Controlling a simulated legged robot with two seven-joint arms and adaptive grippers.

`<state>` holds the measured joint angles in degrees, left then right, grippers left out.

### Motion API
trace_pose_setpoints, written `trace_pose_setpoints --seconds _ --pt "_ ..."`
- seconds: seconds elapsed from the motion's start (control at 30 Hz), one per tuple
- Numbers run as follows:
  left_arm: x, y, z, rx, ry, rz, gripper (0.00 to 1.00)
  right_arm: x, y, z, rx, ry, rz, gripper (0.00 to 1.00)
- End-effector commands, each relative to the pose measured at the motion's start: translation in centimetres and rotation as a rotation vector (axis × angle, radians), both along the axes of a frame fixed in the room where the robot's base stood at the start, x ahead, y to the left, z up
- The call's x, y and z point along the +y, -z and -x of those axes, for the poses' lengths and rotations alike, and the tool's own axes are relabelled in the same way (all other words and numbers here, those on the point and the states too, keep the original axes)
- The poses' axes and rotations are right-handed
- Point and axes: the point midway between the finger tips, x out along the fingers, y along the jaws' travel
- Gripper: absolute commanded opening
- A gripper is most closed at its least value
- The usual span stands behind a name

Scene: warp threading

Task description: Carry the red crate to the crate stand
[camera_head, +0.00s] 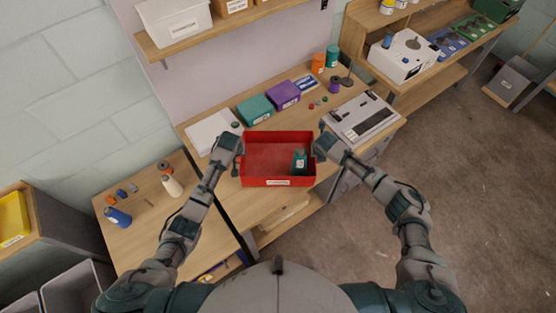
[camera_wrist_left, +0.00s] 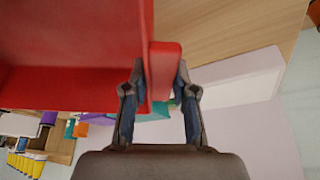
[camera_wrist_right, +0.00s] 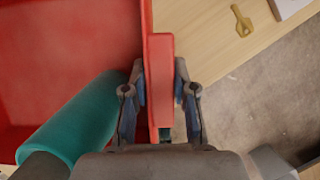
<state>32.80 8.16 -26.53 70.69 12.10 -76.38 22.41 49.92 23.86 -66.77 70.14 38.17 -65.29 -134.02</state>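The red crate (camera_head: 278,183) is in front of me over the wooden workbench, roughly level, with a label on its near wall. A teal bottle (camera_head: 299,161) stands inside it at the right. My left gripper (camera_head: 238,150) is at the crate's left wall; in the left wrist view its fingers (camera_wrist_left: 160,85) close around the red rim. My right gripper (camera_head: 318,148) is at the right wall; in the right wrist view its fingers (camera_wrist_right: 160,85) close around that rim. The crate's underside is hidden, so I cannot tell whether it touches the bench. I cannot tell which furniture is the crate stand.
The workbench (camera_head: 262,210) holds teal and purple boxes (camera_head: 284,95) behind the crate and a grey-white device (camera_head: 360,120) at right. A side table (camera_head: 140,235) at left bears bottles. Grey bins (camera_head: 80,290) stand at lower left. Open floor (camera_head: 460,180) lies right.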

Motion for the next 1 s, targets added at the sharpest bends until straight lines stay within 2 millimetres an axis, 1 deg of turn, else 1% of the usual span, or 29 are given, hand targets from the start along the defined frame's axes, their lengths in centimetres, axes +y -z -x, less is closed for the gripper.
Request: trace_pose_setpoints --seconds 0.27,0.47,0.57,0.9,1.0 --pt "0.1 0.1 0.0 0.001 0.0 -0.002 0.0 0.0 0.0 0.0 0.0 -0.001 0.001 0.0" --pt "0.1 -0.4 0.0 0.0 0.0 -0.003 0.0 0.0 -0.4 -0.1 -0.002 0.0 0.001 0.0" --pt "0.1 -1.0 0.0 -0.001 0.0 -0.003 0.0 -0.1 -1.1 -0.1 -0.003 0.0 0.001 0.0" --pt "0.1 -4.6 0.0 -0.002 0.0 -0.004 0.0 -0.1 -4.7 -0.1 -0.005 0.001 0.002 0.0" --pt "0.1 -5.2 0.0 -0.002 0.0 -0.004 0.0 -0.1 -5.3 -0.1 -0.005 0.001 0.002 0.0"
